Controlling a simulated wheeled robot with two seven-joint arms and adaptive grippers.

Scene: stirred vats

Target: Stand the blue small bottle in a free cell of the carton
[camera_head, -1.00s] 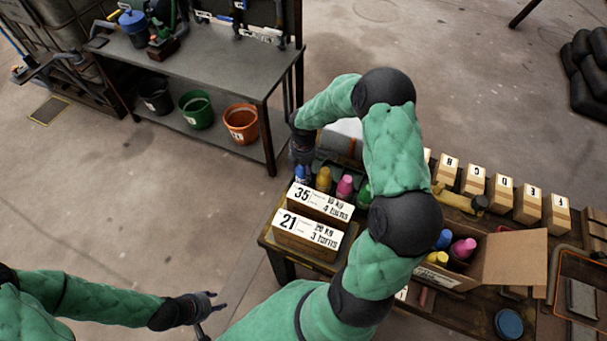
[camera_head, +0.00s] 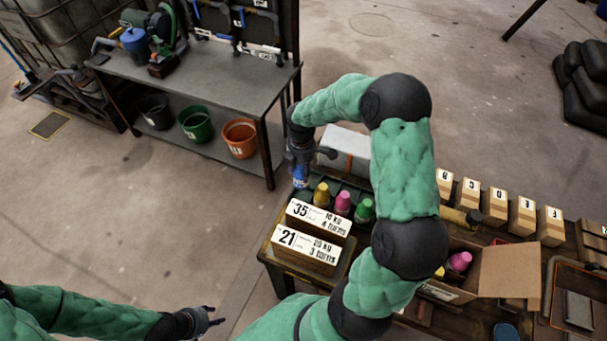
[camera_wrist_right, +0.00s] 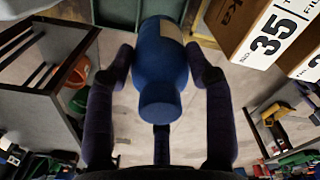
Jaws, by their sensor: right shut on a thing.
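My right gripper (camera_head: 301,163) is shut on the blue small bottle (camera_head: 300,177), at the left end of the row of bottles behind the numbered boxes. In the right wrist view the fingers sit on both sides of the blue bottle (camera_wrist_right: 161,65). The carton (camera_head: 509,271) stands on the table at the right with its flap up. A pink bottle (camera_head: 459,262) and a yellow bottle (camera_head: 440,272) show in it; the rest of its inside is hidden by my right arm. My left gripper (camera_head: 212,317) is at the lower left, empty, with its fingers apart.
Yellow (camera_head: 321,195), pink (camera_head: 343,203) and green (camera_head: 363,210) bottles stand beside the held one. Boxes marked 35 (camera_head: 317,221) and 21 (camera_head: 305,252) stand in front. Several lettered boxes (camera_head: 496,205) line the table's back.

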